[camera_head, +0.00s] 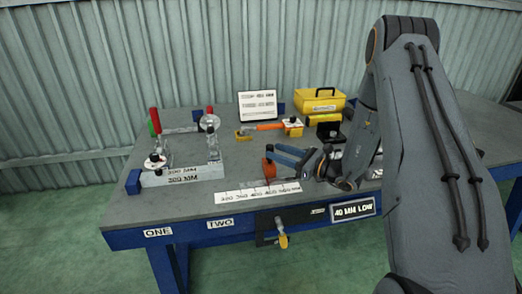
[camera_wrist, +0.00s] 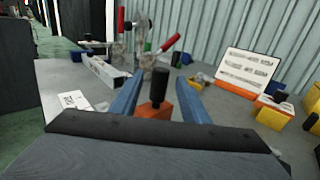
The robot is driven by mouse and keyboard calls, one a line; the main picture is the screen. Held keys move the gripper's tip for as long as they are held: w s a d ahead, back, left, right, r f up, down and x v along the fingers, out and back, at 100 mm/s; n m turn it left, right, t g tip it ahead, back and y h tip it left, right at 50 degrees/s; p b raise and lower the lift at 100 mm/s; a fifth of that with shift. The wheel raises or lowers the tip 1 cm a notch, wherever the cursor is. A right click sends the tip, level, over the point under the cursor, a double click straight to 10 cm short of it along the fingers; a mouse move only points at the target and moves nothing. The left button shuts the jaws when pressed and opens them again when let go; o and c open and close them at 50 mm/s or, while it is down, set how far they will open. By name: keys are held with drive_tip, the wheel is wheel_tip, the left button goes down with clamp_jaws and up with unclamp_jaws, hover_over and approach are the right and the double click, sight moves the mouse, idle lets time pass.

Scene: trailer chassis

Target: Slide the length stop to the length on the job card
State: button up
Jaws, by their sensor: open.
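The length stop, an orange block with a black upright knob, stands behind the white printed scale (camera_head: 257,193) near the bench's front edge. My gripper (camera_head: 272,153) has blue fingers, spread open and empty. In the wrist view the stop (camera_wrist: 157,104) shows between the two fingers (camera_wrist: 157,98); I cannot tell whether they touch it. The job card (camera_head: 258,105) stands at the back of the bench, its print too small to read. It also shows in the wrist view (camera_wrist: 247,68).
A long pale metal beam (camera_head: 183,175) and red-handled clamps (camera_head: 155,122) stand on the left. An orange-handled tool (camera_head: 268,126) and a yellow toolbox (camera_head: 320,101) are behind. A yellow-handled part (camera_head: 282,240) hangs on the front.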

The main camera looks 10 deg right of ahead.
drive_tip(key=p+x, duration=0.2)
drive_tip(key=x, duration=0.5)
drive_tip(key=shift+w+a, duration=0.25)
drive_tip(key=shift+f, duration=0.15)
drive_tip(key=shift+c, duration=0.3)
clamp_jaws()
